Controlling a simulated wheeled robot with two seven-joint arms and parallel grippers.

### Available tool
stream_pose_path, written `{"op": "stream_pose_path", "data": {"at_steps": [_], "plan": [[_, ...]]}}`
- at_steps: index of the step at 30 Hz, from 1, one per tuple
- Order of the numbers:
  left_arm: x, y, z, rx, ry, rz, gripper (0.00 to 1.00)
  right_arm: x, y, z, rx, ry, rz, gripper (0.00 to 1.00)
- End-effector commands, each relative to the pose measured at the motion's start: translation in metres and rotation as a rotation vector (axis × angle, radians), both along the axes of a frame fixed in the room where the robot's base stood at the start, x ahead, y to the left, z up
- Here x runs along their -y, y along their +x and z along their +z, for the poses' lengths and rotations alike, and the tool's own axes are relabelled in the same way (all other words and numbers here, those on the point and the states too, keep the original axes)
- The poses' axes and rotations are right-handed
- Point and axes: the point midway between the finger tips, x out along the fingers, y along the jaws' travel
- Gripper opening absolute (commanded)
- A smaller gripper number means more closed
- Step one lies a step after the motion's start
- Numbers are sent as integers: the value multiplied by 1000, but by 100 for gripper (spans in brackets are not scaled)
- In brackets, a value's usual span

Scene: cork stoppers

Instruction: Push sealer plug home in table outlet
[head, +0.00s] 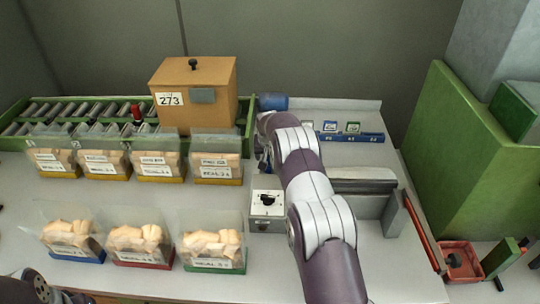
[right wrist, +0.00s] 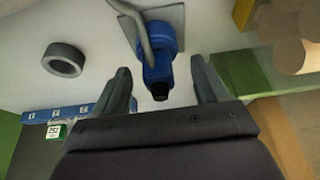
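A blue plug (right wrist: 160,50) with a black end shows in the right wrist view, with a thick grey cable or handle curving beside it. It lies against a pale grey plate (right wrist: 176,17), which may be the table outlet; how deep it sits I cannot tell. My right gripper (right wrist: 163,80) is open, with one finger on each side of the plug and a visible gap at both. In the head view my right arm hides the plug and most of this gripper. My left gripper is not in view; only part of my left arm shows at the bottom left.
A brown box marked 273 (head: 192,112) and a green tray (head: 12,143) stand to the left. A grey box with a black knob (head: 258,225), a blue rack (head: 372,137) and a grey ring (right wrist: 52,65) are nearby.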

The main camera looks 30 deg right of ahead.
Motion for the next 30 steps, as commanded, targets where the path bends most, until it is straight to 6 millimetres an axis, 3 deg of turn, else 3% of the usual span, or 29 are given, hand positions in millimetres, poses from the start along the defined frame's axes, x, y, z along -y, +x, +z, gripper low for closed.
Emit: {"op": "stream_pose_path", "data": {"at_steps": [8, 18, 21, 30], "plan": [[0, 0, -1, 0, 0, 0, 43, -2, -3, 10, 1, -1, 0, 73], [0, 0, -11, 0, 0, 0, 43, -20, -32, 90, 3, -1, 0, 73], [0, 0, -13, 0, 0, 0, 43, -23, -38, 106, 2, 0, 0, 73], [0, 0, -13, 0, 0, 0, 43, -26, -42, 118, 0, 0, 0, 73]]}}
